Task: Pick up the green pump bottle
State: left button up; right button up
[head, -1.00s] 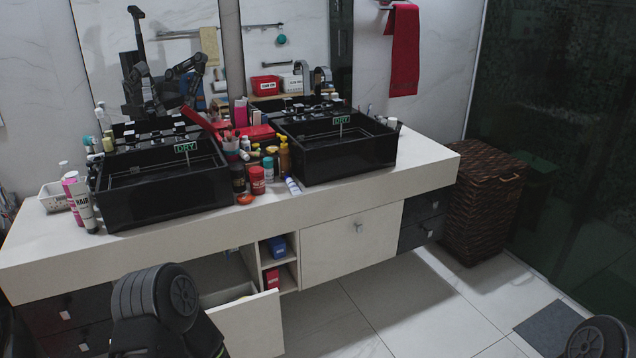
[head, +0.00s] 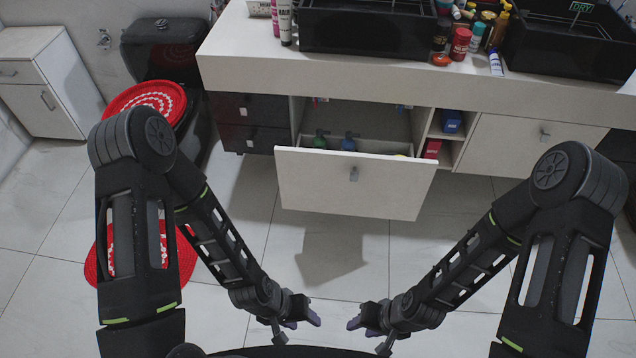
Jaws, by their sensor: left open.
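A green bottle (head: 319,141) stands inside the pulled-out drawer (head: 353,183) under the counter. Only its upper part shows above the drawer front, with a dark top that looks like a pump. A blue bottle (head: 348,142) stands just right of it. My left gripper (head: 297,325) is open and empty, low in front of the drawer and well apart from it. My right gripper (head: 369,334) faces it from the right, also open and empty. The lower part of the green bottle is hidden by the drawer front.
The counter (head: 400,62) overhangs the drawer, with black sinks (head: 365,28) and several toiletries on top. Right of the drawer is an open cubby with a blue box (head: 451,121) and a red box (head: 432,148). The tiled floor (head: 330,250) ahead is clear.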

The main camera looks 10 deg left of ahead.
aim_at(318, 143)
jog(key=j+z, duration=0.1)
jog(key=z, duration=0.3)
jog(key=j+z, duration=0.15)
jog(key=z, duration=0.2)
jog(key=j+z, duration=0.15)
jog(key=z, duration=0.25)
jog(key=j+z, duration=0.15)
jog(key=z, duration=0.25)
jog(key=k+j+z, duration=0.15)
jog(key=j, duration=0.25)
jog(key=j+z, duration=0.15)
jog(key=j, duration=0.3)
jog(key=k+j+z, duration=0.15)
jog(key=j, duration=0.2)
jog(key=k+j+z, duration=0.15)
jog(key=j, duration=0.25)
jog(key=k+j+z, duration=0.15)
jog(key=j, duration=0.2)
jog(key=k+j+z, duration=0.15)
jog(key=k+j, duration=0.25)
jog(key=j, duration=0.2)
jog(key=k+j, duration=0.25)
jog(key=j, duration=0.15)
